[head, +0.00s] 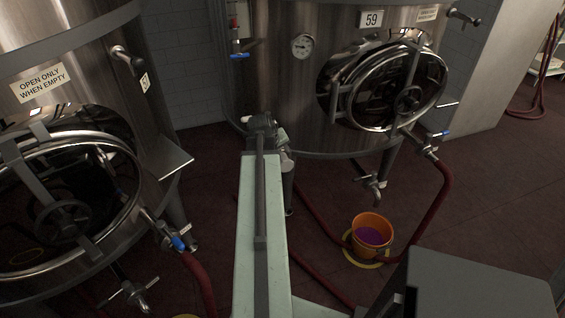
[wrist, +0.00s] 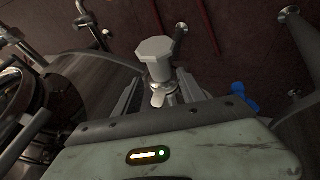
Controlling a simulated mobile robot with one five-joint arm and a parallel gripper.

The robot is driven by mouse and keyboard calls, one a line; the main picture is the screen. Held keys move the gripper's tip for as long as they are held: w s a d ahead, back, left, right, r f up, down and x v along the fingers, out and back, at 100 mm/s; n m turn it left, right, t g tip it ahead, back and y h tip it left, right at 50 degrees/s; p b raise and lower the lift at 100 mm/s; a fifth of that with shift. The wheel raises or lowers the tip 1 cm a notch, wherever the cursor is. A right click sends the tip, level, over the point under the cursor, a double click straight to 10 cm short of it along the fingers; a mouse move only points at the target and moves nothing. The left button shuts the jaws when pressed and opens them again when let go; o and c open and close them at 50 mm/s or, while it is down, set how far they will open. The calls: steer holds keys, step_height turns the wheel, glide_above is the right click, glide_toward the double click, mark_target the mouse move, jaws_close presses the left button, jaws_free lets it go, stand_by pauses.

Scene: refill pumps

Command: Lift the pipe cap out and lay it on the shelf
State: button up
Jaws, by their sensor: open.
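In the wrist view a pale cap with a many-sided top (wrist: 155,50) and a short round neck stands just past my gripper (wrist: 160,93). It looks like the pipe cap; its lower end is partly hidden. My gripper's grey fingers are apart, one on each side of it, and I cannot tell whether they touch it. In the head view my arm reaches toward the tank marked 59, and the gripper (head: 284,160) is mostly hidden by it. A small metal shelf (head: 168,162) juts from the left tank.
The left tank (head: 160,100) and the tank marked 59 (head: 275,90) have round hatches. An orange bucket (head: 371,230) with purple contents stands on the floor. Red hoses (head: 440,195) run across the floor. A grey box-like surface fills the lower right.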

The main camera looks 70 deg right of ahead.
mark_target(281, 156)
steer(key=b+x, duration=0.4)
steer(key=x, duration=0.2)
steer(key=shift+w, duration=0.2)
steer(key=shift+r, duration=0.2)
jaws_close()
